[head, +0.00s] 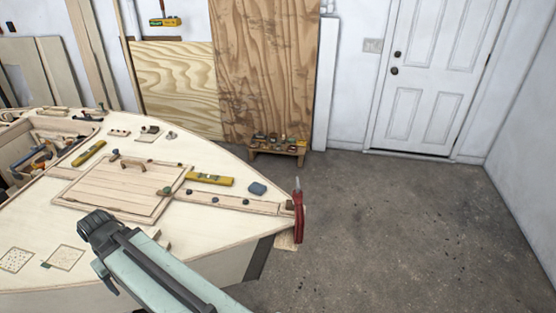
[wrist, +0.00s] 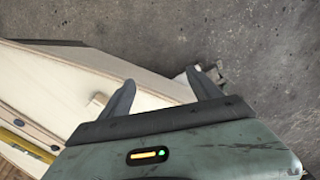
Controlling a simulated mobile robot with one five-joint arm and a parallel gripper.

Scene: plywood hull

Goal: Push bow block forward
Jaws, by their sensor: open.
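A small pale wood block (wrist: 97,102) lies on the deck in the wrist view, just left of my gripper's left finger. In the head view a pale wood piece (head: 160,240) shows on the deck, partly hidden behind my arm. I cannot tell whether these are the same piece or which is the bow block. My gripper (wrist: 161,76) is open in the wrist view, its two dark fingers wide apart with nothing held between them. Its fingertips are not clear in the head view.
The plywood deck (head: 225,160) carries a hatch panel (head: 115,188), a yellow level (head: 210,179) and a blue-grey pad (head: 257,188). A red clamp (head: 299,215) stands at the bow tip. A low stool (head: 278,150) with tools stands by the wall. The concrete floor (head: 400,220) is clear.

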